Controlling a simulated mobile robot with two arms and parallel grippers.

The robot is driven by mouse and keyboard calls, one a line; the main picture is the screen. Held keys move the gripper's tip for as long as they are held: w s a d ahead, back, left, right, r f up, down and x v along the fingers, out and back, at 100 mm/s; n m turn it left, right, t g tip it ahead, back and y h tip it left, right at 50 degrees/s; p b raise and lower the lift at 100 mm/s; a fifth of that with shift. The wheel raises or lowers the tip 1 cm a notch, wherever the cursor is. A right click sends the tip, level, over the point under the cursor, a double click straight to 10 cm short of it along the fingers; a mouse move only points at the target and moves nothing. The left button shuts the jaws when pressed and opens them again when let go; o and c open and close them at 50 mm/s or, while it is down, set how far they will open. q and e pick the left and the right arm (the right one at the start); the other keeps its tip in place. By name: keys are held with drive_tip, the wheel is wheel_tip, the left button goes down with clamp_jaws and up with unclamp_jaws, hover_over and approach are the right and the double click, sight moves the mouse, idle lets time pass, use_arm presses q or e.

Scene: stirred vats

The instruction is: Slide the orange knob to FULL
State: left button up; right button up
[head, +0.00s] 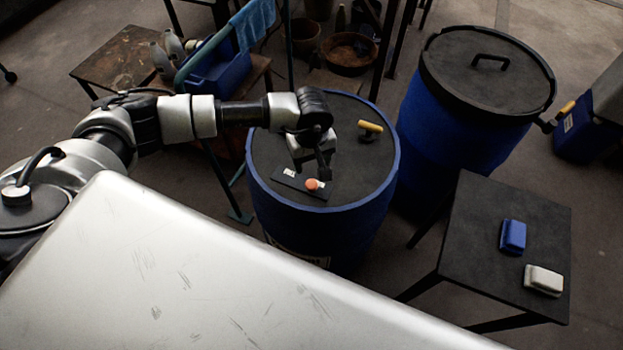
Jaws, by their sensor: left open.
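The orange knob (312,184) sits toward the right part of a dark slide plate (291,183) on top of the near blue vat (388,200). Pale labels (290,173) show along the plate, but their words are too small to read. My left gripper (325,174) points down just above and behind the knob, very close to it. I cannot tell whether it touches the knob. Its jaws are open, and the far finger is partly hidden. My right gripper is not in view.
A yellow handle (370,127) stands on the same vat top. A second vat with a black lid (487,70) is behind right. A dark table (493,235) holds a blue block (513,236) and a white block (543,280). A wooden table (122,57) stands back left.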

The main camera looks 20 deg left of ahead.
sight(312, 184)
use_arm(q)
wheel_tip(312, 184, down, 10)
drive_tip(key=shift+d+r+p, duration=0.1)
drive_tip(key=shift+r+p, duration=0.1)
drive_tip(key=shift+p, duration=0.75)
